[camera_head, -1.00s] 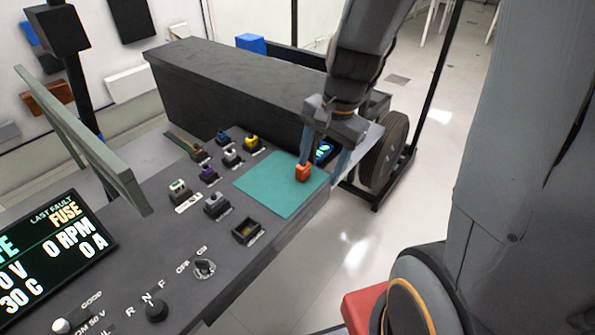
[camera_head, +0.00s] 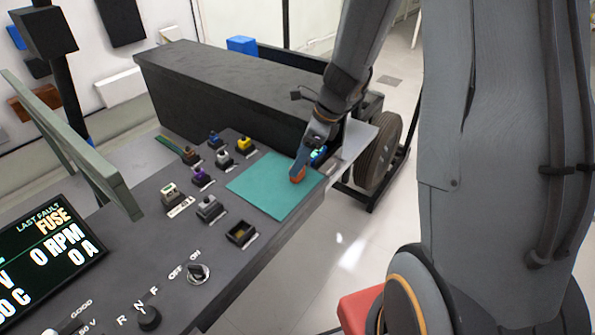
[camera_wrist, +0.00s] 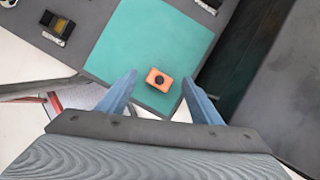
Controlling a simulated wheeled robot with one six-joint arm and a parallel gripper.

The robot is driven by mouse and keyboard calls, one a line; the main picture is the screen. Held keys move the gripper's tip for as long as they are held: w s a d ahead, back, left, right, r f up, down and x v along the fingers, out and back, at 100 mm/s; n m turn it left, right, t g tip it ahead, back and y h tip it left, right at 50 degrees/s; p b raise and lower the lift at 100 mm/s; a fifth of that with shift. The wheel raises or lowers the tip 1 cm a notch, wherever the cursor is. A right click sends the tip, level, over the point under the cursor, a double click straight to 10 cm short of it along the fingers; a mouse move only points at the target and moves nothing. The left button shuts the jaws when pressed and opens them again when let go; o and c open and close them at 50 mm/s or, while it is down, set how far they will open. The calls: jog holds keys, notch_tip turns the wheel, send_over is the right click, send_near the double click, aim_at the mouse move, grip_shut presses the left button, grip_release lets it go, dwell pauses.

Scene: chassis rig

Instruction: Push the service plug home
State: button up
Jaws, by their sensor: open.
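The service plug, a small orange block (camera_head: 297,175), sits on the teal mat (camera_head: 262,195) near its right side. It also shows in the wrist view (camera_wrist: 159,80) with a dark round spot on top. My gripper (camera_head: 301,165) is over the mat at the plug. In the wrist view its two blue fingers are apart, one on each side of the plug's line, with the plug a little beyond the fingertips. In the head view a finger partly hides the plug. An empty dark socket (camera_head: 241,233) with a yellowish inside sits on the panel in front of the mat.
Several coloured plugs stand in sockets left of the mat, such as a yellow one (camera_head: 244,145) and a grey one (camera_head: 209,207). A display (camera_head: 45,245) reads "LAST FAULT FUSE". A rotary switch (camera_head: 198,273) is near the front. A long dark box (camera_head: 225,95) stands behind the panel.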

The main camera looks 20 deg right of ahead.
jog(key=shift+x, duration=1.2)
jog(key=c, duration=1.2)
